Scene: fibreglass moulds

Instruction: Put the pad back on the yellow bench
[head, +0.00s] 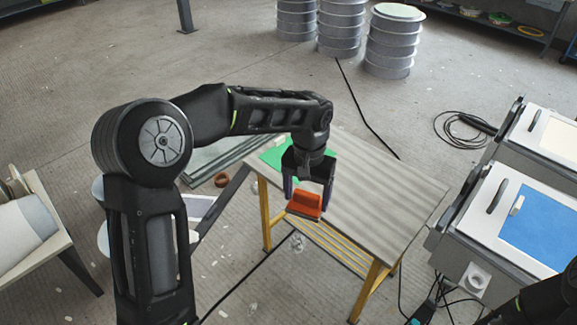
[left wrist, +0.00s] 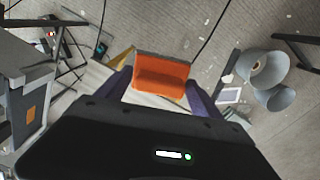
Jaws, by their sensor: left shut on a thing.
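The pad (head: 304,206) is an orange-red block with a raised grip on top and a darker underside. My left gripper (head: 308,188) is shut on it, near the front left edge of the yellow bench (head: 385,205). The bench has a grey slatted top and yellow legs. In the left wrist view the pad (left wrist: 162,78) sits between the two fingers of my left gripper (left wrist: 160,90). I cannot tell how high the pad is above the bench. My right gripper is not in view; only a dark part of an arm shows at the bottom right.
A green sheet (head: 273,154) lies on the bench's far left part, partly behind my gripper. White machines with a blue panel (head: 545,228) stand at the right. Ribbed grey drums (head: 392,45) stand at the back. Cables cross the floor. The bench's right part is clear.

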